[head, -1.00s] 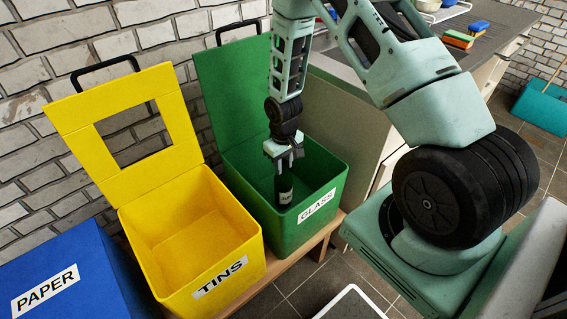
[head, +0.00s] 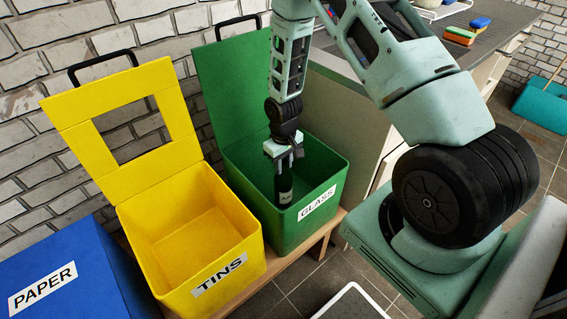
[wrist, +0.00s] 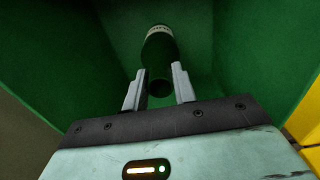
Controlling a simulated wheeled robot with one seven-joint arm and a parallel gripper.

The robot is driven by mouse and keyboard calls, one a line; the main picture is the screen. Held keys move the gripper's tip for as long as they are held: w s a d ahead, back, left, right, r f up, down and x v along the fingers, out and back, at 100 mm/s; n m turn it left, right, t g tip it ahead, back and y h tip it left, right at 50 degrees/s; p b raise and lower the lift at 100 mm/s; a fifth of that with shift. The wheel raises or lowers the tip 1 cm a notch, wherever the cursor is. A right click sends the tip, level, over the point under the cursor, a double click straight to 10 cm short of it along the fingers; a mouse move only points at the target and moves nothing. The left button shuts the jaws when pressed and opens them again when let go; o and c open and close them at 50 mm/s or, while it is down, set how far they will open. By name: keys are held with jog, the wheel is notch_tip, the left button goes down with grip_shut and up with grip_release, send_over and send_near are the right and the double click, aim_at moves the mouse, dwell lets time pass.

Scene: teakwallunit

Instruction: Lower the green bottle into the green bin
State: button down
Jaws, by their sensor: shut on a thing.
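The green bin (head: 321,214), labelled GLASS, stands with its lid raised at the back. My gripper (head: 284,163) points down inside the bin's opening, shut on the dark green bottle (head: 284,189). In the wrist view the bottle (wrist: 159,46) extends away from my gripper (wrist: 159,88) between its two fingers, with a pale label on it. The bin's green walls (wrist: 265,60) surround it in that view. The bottle hangs inside the bin's walls. Whether its far end touches the bin floor cannot be told.
An open, empty yellow bin (head: 227,261) labelled TINS stands just left of the green bin. A blue bin (head: 75,270) labelled PAPER is further left. A worktop with sponges (head: 460,36) and cabinets lie to the right. A brick wall is behind.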

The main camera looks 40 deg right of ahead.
jog(key=c, duration=1.1)
grip_release()
jog(key=shift+o, duration=0.2)
notch_tip(320, 180, up, 17)
jog(key=p, duration=0.1)
jog(key=s+a+r+n+p, duration=0.2)
jog(key=s+a+r, duration=0.2)
jog(key=a+r, duration=0.3)
jog(key=s+a+r+n+p, duration=0.1)
jog(key=s+a+r+p, duration=0.15)
jog(key=a+r, duration=0.45)
jog(key=s+a+r+n+p, duration=0.1)
jog(key=s+a+r+n, duration=0.1)
jog(key=s+a, duration=0.3)
jog(key=s+a+r+n+p, duration=0.2)
jog(key=s+a+r, duration=0.3)
jog(key=s, duration=0.7)
jog(key=shift+s+a+y, duration=0.2)
jog(key=shift+s+y, duration=0.1)
jog(key=shift+s, duration=0.1)
